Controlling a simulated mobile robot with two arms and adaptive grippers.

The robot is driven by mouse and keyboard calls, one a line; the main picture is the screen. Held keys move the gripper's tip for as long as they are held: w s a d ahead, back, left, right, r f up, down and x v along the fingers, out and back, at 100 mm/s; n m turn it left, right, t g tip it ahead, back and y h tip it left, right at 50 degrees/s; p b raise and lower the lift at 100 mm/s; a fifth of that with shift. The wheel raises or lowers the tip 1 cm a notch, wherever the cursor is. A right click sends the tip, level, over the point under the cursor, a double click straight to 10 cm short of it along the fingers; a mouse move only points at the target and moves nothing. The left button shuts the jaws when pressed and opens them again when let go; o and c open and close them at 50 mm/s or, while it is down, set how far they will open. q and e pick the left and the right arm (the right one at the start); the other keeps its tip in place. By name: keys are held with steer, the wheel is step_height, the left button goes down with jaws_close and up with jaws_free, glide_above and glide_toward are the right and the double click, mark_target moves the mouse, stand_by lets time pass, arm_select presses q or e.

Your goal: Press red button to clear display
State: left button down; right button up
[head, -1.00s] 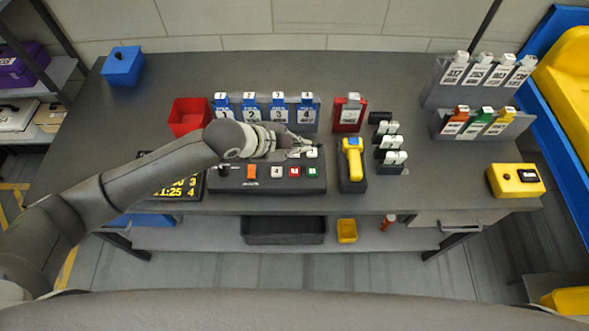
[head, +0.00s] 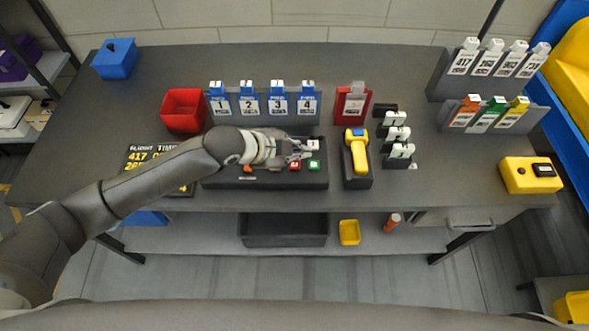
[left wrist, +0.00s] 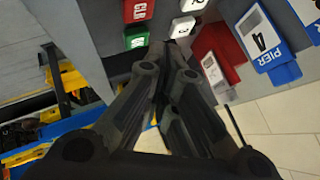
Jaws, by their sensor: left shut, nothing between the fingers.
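The red button (head: 294,165), marked CLR in the left wrist view (left wrist: 138,10), sits on a dark button panel (head: 265,183). A green button (head: 314,165) is beside it and white numbered buttons (head: 313,144) are behind it. My left gripper (head: 304,153) is shut and empty, over the panel just behind the red and green buttons. In the left wrist view its fingertips (left wrist: 168,58) are near the green and white buttons; contact cannot be told. The black display (head: 143,157) with yellow text is partly hidden by my left arm. My right gripper is out of view.
A yellow scanner (head: 356,153) stands right of the panel. Behind are blue pier tags (head: 278,101), a red bin (head: 184,110) and a red holder (head: 352,103). Black-and-white stamps (head: 397,134) stand further right.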

mark_target(294, 166)
arm_select(q)
step_height(294, 166, down, 2)
steer(key=shift+b, duration=0.3)
steer(key=shift+f, duration=0.1)
stand_by(1.1)
steer(key=shift+f, duration=0.4)
steer(key=shift+f, duration=0.5)
stand_by(0.7)
steer(key=shift+r, duration=0.15)
steer(key=shift+r+p, duration=0.75)
